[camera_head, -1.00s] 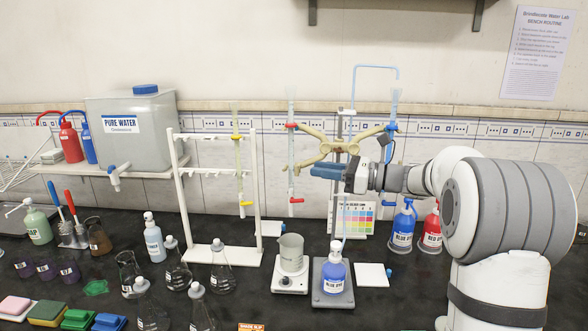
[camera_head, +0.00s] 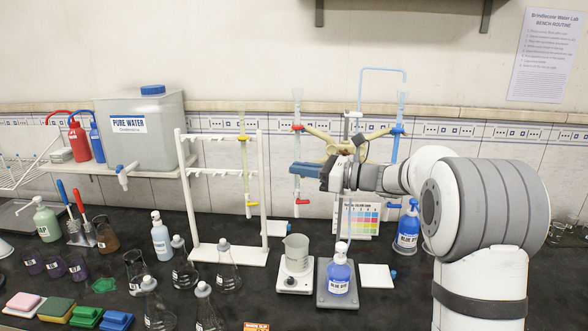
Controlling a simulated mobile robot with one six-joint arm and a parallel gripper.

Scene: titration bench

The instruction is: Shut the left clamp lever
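The brass double clamp (camera_head: 322,131) on the bench stand carries one burette on each side. A red lever-like piece (camera_head: 297,127) sits at its left jaw, and a blue one (camera_head: 397,130) at its right. The left burette (camera_head: 297,108) stands upright with a red tap (camera_head: 302,202) below. My gripper (camera_head: 299,170), with blue fingers, points left below the left jaw and overlaps the left burette in the picture. I cannot tell whether it touches it, or whether the fingers are apart. My wrist hides part of the clamp's middle.
A white rack (camera_head: 225,257) with a yellow burette stands left. A beaker (camera_head: 296,250) and a blue dye bottle (camera_head: 340,272) stand on plates below my gripper. Several flasks crowd the front left.

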